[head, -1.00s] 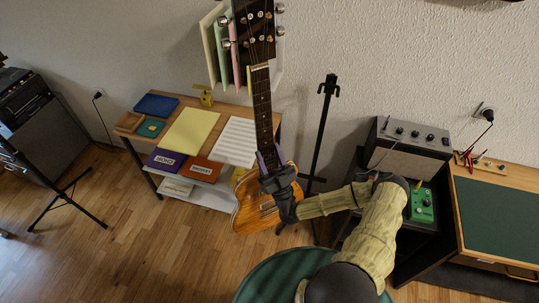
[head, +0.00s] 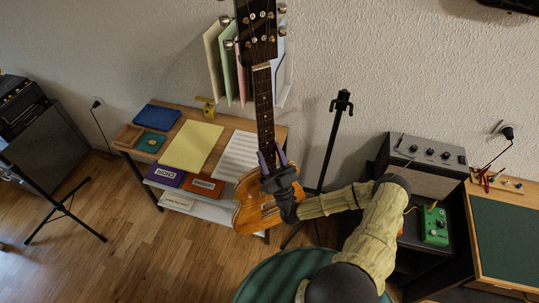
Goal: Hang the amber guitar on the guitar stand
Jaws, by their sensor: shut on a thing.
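The amber guitar (head: 246,208) hangs upright in front of me, its headstock (head: 257,30) near the top edge and its body low. My gripper (head: 271,166) is shut on the guitar's neck (head: 264,105) just above the body. My gripper and arm hide part of the body. The black guitar stand (head: 328,150) stands to the right of the guitar near the wall, with its forked hook (head: 342,99) at the top. The guitar is apart from the hook. The stand's lower part is partly hidden by my arm.
A wooden shelf table (head: 215,117) with papers and boxes stands behind the guitar on the left. A grey amplifier (head: 428,155) and a green pedal (head: 434,226) are right of the stand. A green round seat (head: 275,275) is in front. A tripod stand (head: 68,208) is far left.

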